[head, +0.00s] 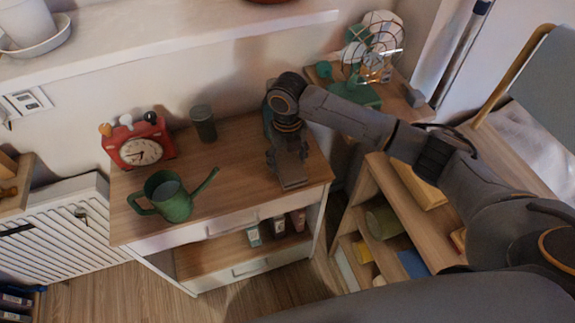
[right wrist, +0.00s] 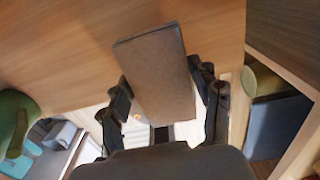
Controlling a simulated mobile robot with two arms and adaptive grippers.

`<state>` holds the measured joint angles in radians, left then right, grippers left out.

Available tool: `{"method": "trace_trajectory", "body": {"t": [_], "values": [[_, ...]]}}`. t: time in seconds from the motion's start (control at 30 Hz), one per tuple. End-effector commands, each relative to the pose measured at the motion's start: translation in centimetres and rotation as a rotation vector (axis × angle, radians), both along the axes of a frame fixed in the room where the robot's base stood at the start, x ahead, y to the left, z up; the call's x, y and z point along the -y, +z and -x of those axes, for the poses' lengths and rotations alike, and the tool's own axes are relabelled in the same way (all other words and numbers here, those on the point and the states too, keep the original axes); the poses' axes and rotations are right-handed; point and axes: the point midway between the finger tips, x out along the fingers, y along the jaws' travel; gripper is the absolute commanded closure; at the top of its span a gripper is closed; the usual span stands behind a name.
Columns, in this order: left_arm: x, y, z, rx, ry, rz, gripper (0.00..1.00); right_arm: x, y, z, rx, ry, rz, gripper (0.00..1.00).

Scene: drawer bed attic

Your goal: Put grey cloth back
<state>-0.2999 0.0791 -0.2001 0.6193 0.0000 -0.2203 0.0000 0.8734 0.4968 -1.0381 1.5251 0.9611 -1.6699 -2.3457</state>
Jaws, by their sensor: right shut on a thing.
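The grey cloth (right wrist: 155,75) looks like a flat, folded grey-brown rectangle. My right gripper (head: 287,160) is shut on it, above the right part of the wooden dresser top (head: 240,165). In the right wrist view the cloth sits between the two fingers of the right gripper (right wrist: 165,105) and extends out past them over the wood. In the head view a small part of the cloth (head: 293,184) shows under the fingers, near the dresser's front right edge. I cannot tell whether it touches the top. My left gripper is not in view.
A green watering can (head: 172,198), a red clock (head: 139,147) and a dark cup (head: 203,122) stand on the dresser top. Several small bottles (head: 277,226) stand in the compartment below. A fan (head: 372,55) stands at the back right. The dresser's middle is clear.

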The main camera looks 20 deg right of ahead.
Motion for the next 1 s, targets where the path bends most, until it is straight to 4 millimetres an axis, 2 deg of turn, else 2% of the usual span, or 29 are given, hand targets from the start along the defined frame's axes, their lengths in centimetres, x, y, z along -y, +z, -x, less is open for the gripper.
{"method": "trace_trajectory", "body": {"t": [0.2,0.57,0.6,0.67,0.7,1.0], "values": [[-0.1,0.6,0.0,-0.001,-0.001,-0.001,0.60,0.0,-2.9,0.1,-0.002,0.000,0.001,0.66],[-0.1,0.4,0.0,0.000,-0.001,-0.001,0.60,0.0,-3.4,0.1,0.001,0.000,0.001,0.66],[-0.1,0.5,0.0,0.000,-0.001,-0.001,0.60,0.0,-3.3,0.1,0.001,0.000,0.001,0.29],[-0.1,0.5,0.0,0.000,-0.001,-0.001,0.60,0.0,-3.3,0.1,0.001,0.000,0.001,0.16],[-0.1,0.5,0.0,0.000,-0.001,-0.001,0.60,0.0,-3.3,0.1,0.001,0.000,0.001,0.14],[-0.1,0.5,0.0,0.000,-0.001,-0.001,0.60,0.0,-3.2,0.1,0.001,0.000,0.001,0.14]]}}
